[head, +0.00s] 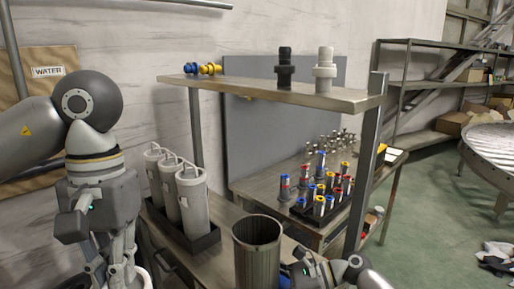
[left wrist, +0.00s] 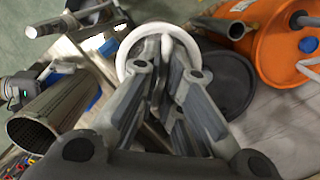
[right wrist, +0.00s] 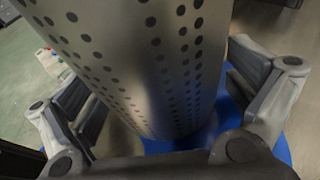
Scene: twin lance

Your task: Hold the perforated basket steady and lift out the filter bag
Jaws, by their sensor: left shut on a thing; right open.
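The perforated basket (head: 257,257) is an upright metal cylinder at the bottom centre of the head view; its visible inside is dark. It also shows in the left wrist view (left wrist: 52,112). In the right wrist view its holed wall (right wrist: 150,60) stands between the spread fingers of my right gripper (right wrist: 165,90), which is open around it. My left gripper (head: 112,268) is left of the basket, clear of it. In the left wrist view it (left wrist: 162,75) is shut on a white ring (left wrist: 122,58), apparently the filter bag's rim. The bag's body is hidden.
White canisters (head: 190,195) stand in a black tray left of the basket. A metal shelf (head: 290,92) overhangs behind it, with a rack of coloured-cap vials (head: 325,195) beyond. An orange drum (left wrist: 265,45) shows in the left wrist view. Blue material (right wrist: 228,112) lies around the basket's lower end.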

